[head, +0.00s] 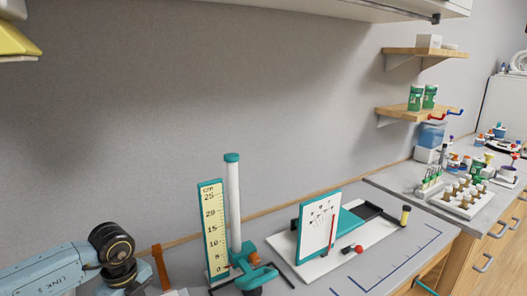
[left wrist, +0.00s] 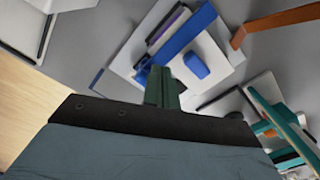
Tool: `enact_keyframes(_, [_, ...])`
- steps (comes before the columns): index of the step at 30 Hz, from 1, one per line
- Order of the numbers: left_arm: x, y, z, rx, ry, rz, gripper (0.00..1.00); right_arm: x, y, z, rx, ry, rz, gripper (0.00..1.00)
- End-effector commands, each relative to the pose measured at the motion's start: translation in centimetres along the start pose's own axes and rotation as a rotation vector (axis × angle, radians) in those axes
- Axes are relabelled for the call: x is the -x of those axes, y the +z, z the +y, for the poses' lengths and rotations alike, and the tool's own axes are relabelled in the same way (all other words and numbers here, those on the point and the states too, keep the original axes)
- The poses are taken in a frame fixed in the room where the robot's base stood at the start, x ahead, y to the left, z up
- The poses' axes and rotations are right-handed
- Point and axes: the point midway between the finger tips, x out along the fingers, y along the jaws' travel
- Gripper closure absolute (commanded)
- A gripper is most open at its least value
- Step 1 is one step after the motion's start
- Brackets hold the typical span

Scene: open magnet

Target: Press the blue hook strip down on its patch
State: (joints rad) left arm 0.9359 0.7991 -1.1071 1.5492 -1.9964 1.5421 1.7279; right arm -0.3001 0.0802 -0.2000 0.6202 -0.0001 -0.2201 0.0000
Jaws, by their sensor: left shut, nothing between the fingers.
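In the left wrist view, a long blue strip (left wrist: 187,34) lies across a white board (left wrist: 222,48). A smaller rounded blue block (left wrist: 196,65) sits beside it. I cannot tell for certain which blue piece is the hook strip, and no separate patch can be made out. My left gripper (left wrist: 161,76) is shut and empty, its green fingertips over the board near the lower end of the long strip. Contact cannot be told. In the head view only my left arm shows at lower left, and the blue pieces are out of frame. My right gripper is not in view.
An orange-brown upright (head: 161,267) stands close to the board. A yellow scale (head: 214,228) with a white column (head: 234,205) stands right of it, then a teal-framed panel (head: 319,228) on a white base. Grey bench shows between them.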

Motion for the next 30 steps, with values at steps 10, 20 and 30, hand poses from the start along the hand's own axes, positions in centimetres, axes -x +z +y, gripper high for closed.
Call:
enact_keyframes(10, [2.8,0.0,0.0,0.000,-0.001,0.000,1.00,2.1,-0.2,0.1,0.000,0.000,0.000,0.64])
enact_keyframes(20, [5.1,0.0,0.0,0.000,-0.001,0.000,1.00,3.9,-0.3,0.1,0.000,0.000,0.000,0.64])
enact_keyframes(30, [7.5,0.0,0.0,0.000,0.000,-0.001,1.00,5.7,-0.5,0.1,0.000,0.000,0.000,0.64])
